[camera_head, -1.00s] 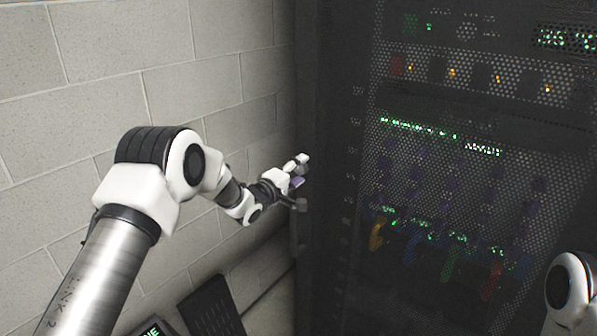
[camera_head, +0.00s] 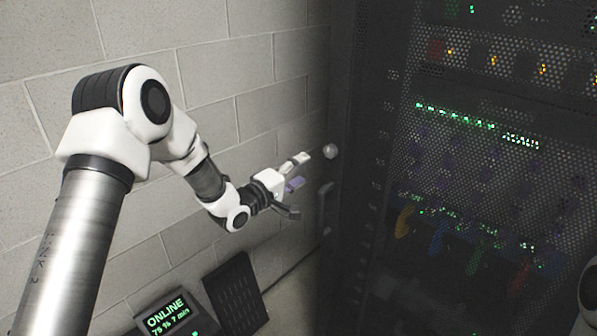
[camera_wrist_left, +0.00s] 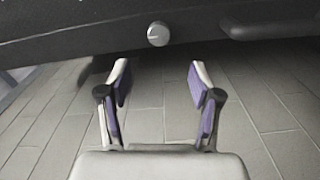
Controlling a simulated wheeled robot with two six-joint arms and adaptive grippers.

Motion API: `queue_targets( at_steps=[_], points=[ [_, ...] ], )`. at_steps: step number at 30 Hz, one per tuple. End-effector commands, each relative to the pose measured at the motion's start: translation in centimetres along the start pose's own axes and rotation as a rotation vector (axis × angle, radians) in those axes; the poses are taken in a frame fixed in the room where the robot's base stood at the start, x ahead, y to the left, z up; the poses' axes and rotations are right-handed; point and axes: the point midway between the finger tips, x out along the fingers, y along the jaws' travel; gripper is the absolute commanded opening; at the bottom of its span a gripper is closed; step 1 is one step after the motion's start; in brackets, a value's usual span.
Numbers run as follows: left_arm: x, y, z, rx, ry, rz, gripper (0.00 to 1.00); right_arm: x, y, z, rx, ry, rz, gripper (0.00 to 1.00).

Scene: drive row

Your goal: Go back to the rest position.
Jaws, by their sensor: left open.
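My left gripper (camera_head: 297,180) is open and empty, with purple pads on its fingers. It is in front of the block wall, just left of the dark rack (camera_head: 365,190). In the left wrist view, the open fingers (camera_wrist_left: 160,85) have only grey floor tiles between them. A round pale knob (camera_head: 330,151) on the rack's left edge is just beyond the fingertips; it also shows in the wrist view (camera_wrist_left: 158,34), apart from them. Part of my right arm shows at the right edge, but its gripper is not visible.
A dark bar handle (camera_head: 325,207) is below the knob. The rack's perforated door (camera_head: 480,165) shows lights and coloured cables behind it. A display reading ONLINE (camera_head: 168,314) and a dark panel (camera_head: 236,290) are low by the wall (camera_head: 265,85).

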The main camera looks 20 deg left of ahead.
Motion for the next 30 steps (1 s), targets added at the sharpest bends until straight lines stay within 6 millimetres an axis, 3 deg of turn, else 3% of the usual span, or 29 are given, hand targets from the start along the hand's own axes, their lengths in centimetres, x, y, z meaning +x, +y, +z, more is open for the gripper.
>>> queue_targets(
  at_steps=[7, 10, 14, 17, 20, 23, 24, 26, 27, 30],
  points=[
    [0.0, -0.1, 0.0, 0.0, 0.0, -0.002, 0.64, 0.0, 0.0, 0.0, 0.0, 0.0, 0.0, 0.4],
    [-0.1, -2.2, 0.7, -0.008, -0.008, -0.028, 0.64, 0.3, 0.0, 0.0, 0.0, 0.0, 0.0, 0.4],
    [-1.1, -9.0, 4.5, -0.032, -0.062, -0.136, 0.64, 1.2, 0.0, 0.0, 0.0, 0.0, 0.0, 0.4],
    [-4.1, -16.3, 8.8, -0.083, -0.093, -0.293, 0.64, 1.8, 0.0, 0.0, 0.0, 0.0, 0.0, 0.4],
    [-8.7, -23.1, 13.0, -0.072, -0.122, -0.486, 0.64, 2.3, 0.0, 0.0, 0.0, 0.0, 0.0, 0.4],
    [-14.6, -29.0, 16.8, 0.006, -0.176, -0.692, 0.64, 2.8, 0.0, 0.0, 0.0, 0.0, 0.0, 0.4],
    [-17.4, -30.9, 18.2, 0.053, -0.211, -0.779, 0.64, 2.9, 0.0, 0.0, 0.0, 0.0, 0.0, 0.4],
    [-21.9, -33.4, 20.1, 0.133, -0.278, -0.908, 0.64, 3.2, 0.0, 0.0, 0.0, 0.0, 0.0, 0.4],
    [-25.2, -34.7, 21.3, 0.196, -0.337, -0.995, 0.64, 3.3, 0.0, 0.0, 0.0, 0.0, 0.0, 0.4],
    [-33.7, -36.1, 23.6, 0.382, -0.545, -1.198, 0.64, 3.5, 0.0, 0.0, 0.0, 0.0, 0.0, 0.4]
  ],
)
